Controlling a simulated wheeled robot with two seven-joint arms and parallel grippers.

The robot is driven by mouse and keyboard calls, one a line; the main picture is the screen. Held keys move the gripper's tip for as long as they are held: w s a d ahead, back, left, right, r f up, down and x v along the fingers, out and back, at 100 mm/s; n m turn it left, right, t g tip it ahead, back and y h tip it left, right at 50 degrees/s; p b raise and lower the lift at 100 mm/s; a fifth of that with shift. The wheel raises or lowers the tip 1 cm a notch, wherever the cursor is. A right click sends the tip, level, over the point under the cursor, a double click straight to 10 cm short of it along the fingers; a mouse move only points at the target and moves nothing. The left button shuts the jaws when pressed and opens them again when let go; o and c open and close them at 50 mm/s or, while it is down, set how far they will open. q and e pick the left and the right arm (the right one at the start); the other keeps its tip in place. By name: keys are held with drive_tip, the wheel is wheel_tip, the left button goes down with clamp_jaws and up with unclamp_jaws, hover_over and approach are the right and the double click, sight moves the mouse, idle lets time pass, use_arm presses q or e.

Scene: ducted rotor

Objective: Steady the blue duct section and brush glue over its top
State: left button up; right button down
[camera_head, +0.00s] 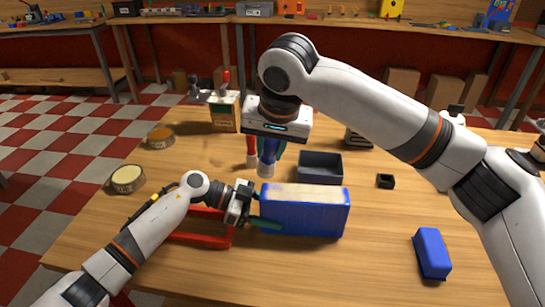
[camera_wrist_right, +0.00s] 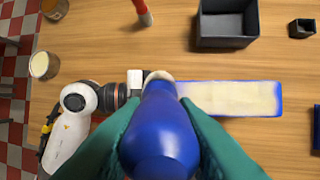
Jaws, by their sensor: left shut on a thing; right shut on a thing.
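The blue duct section (camera_head: 305,217) stands upright on the table, with a cream layer over most of its top. Its top also shows in the right wrist view (camera_wrist_right: 235,98). My left gripper (camera_head: 262,222) is shut on the section's left end, one green finger lying along the near face. My right gripper (camera_head: 268,155) is shut on a blue-handled brush (camera_wrist_right: 160,130), held bristles down. The pale bristle tip (camera_head: 266,171) is close to the section's far left top corner. I cannot tell whether it touches. The brush handle hides part of that end in the wrist view.
A dark grey bin (camera_head: 320,168) stands behind the section, with a small black box (camera_head: 385,181) to its right. A blue block (camera_head: 432,253) lies at right. A red frame (camera_head: 205,238) lies under my left arm. A red-handled tool (camera_head: 252,147) stands behind. Round tins (camera_head: 127,179) are at left.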

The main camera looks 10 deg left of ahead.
sight(271, 170)
drive_tip(key=shift+r, duration=2.15)
drive_tip(key=shift+f, duration=0.1)
drive_tip(key=shift+f, duration=3.8)
drive_tip(key=shift+w+d+f, duration=0.1)
drive_tip(key=shift+w+d, duration=0.05)
drive_tip(key=shift+d, duration=1.8)
drive_tip(key=shift+a, duration=1.7)
drive_tip(key=shift+a+r, duration=0.15)
drive_tip(key=shift+r, duration=0.6)
drive_tip(key=shift+a+r, duration=0.1)
drive_tip(key=shift+r, duration=3.15)
use_arm(q)
drive_tip(key=o, duration=1)
